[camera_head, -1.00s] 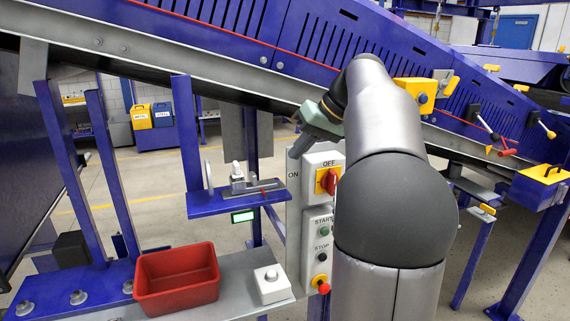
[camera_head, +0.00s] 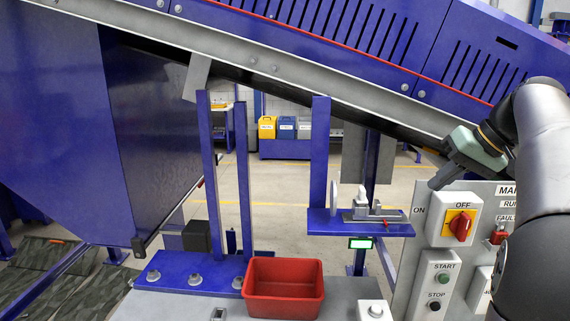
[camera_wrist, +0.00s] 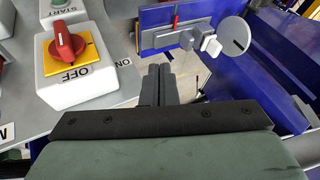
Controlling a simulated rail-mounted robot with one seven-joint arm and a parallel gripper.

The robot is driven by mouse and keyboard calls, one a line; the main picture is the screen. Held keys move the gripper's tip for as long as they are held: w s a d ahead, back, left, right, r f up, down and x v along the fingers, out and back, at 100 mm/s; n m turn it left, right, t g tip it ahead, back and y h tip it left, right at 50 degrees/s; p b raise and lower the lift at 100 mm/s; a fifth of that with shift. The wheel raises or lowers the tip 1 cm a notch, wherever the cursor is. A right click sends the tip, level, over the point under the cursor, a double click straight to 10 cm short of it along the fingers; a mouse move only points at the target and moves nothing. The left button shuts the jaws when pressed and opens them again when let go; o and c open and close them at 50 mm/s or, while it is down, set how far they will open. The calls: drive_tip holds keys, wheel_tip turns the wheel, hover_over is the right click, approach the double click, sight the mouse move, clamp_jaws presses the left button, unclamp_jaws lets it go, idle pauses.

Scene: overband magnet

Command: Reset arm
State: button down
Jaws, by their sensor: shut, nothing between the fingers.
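My gripper (camera_head: 434,184) is in the right part of the head view, beside the upper left of the control panel (camera_head: 405,262) and above the red rotary switch (camera_head: 460,227). In the wrist view my gripper's fingers (camera_wrist: 158,72) are together with nothing between them. The wrist view also shows the red switch knob (camera_wrist: 66,42) on its yellow plate, to the left of the fingers and apart from them. The knob sits between the ON and OFF labels; its exact setting is hard to tell.
A blue shelf (camera_head: 330,226) with a small metal fixture (camera_head: 372,209) stands left of the panel. A red bin (camera_head: 284,290) and a white button box (camera_head: 373,311) are on the bench below. The sloping blue conveyor (camera_head: 330,45) passes overhead.

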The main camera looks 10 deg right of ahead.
drive_tip(key=s+a+f+g+h, duration=0.1)
drive_tip(key=s+a+f+g, duration=0.15)
drive_tip(key=a+f, duration=0.55)
drive_tip(key=s+a+f+g+h, duration=0.1)
drive_tip(key=s+a+f, duration=0.3)
drive_tip(key=a+f, duration=0.35)
drive_tip(key=s+a+f+h, duration=0.1)
drive_tip(key=s+a+f, duration=0.2)
drive_tip(key=s+f, duration=0.4)
drive_tip(key=s+a+f+n+g+h, duration=0.1)
drive_tip(key=s+a+f, duration=0.3)
drive_tip(key=s+f, duration=0.3)
drive_tip(key=shift+s+a+f+h, duration=0.15)
drive_tip(key=shift+s+a+h, duration=0.05)
drive_tip(key=shift+s+h, duration=0.25)
